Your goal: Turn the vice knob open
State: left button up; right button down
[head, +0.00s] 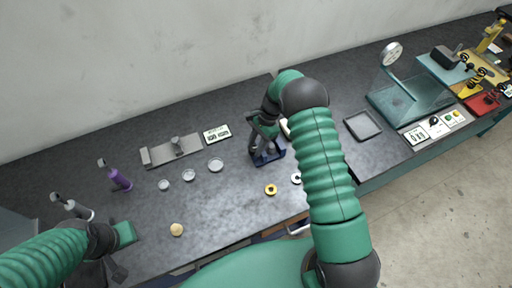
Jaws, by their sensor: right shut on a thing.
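A small dark blue vice (268,155) stands on the dark bench near the middle of the head view. My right gripper (258,136) reaches down to it from above and is shut at its upper part, on what seems to be the vice knob. The knob itself is hidden by the gripper and too small to make out. My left gripper (118,272) is low at the left, away from the vice, near the bench's front edge. Its fingers are too dark and small to tell whether they are open.
On the bench (140,210), a grey fixture (172,150), a display (217,134) and several small round dishes lie left of the vice. A yellow ring (271,189) and a white ring (296,179) lie in front. A grey tray (363,125) and a teal stand (408,100) are right.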

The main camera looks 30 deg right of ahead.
jog(key=shift+w+a+r, duration=0.2)
jog(key=c, duration=1.4)
grip_release()
jog(key=shift+o, duration=0.5)
jog(key=shift+s, duration=0.1)
jog(key=b+v, duration=0.3)
jog(key=v, duration=1.3)
jog(key=shift+r, duration=0.25)
jog(key=shift+d, duration=0.1)
